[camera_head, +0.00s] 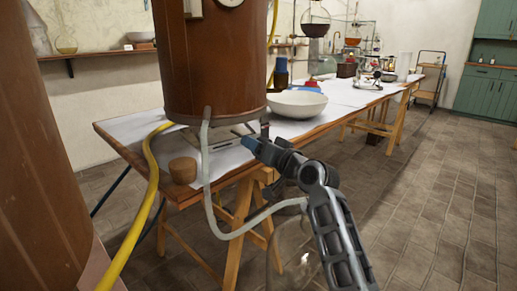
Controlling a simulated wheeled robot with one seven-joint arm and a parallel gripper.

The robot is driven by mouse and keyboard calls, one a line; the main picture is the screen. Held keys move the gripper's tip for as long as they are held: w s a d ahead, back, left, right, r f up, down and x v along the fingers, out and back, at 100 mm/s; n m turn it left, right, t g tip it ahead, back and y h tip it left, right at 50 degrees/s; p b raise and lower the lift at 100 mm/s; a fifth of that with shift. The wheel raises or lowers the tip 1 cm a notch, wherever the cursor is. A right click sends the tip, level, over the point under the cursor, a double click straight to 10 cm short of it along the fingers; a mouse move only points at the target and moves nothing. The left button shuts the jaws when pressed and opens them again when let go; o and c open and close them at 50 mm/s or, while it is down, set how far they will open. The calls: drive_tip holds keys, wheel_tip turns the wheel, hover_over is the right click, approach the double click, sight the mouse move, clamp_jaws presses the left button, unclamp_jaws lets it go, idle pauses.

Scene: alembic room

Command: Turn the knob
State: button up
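A large brown copper-coloured vessel (213,70) stands over a low metal stand (220,137) on the near end of the long table. My gripper (247,142) reaches in from the lower right, with its bluish tip at the right front of the stand, below the vessel. The tip is small and seen partly from behind, so its finger opening cannot be made out. I cannot tell whether it touches the stand. No knob can be clearly made out; the part of the stand behind my gripper is hidden.
A yellow hose (150,190) and a grey hose (206,170) hang before the table (125,135). A brown cork-like piece (183,170) sits at its near edge. A white bowl (296,103) is right of the vessel. Another brown vessel (40,150) blocks the left. Open floor (430,200) lies right.

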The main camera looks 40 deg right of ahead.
drive_tip(key=shift+a+f, duration=0.1)
drive_tip(key=shift+f, duration=0.1)
drive_tip(key=o, duration=1)
drive_tip(key=shift+r, duration=0.1)
drive_tip(key=shift+o, duration=0.2)
drive_tip(key=s+a+p, duration=0.1)
drive_tip(key=s, duration=0.6)
drive_tip(key=shift+s, duration=0.35)
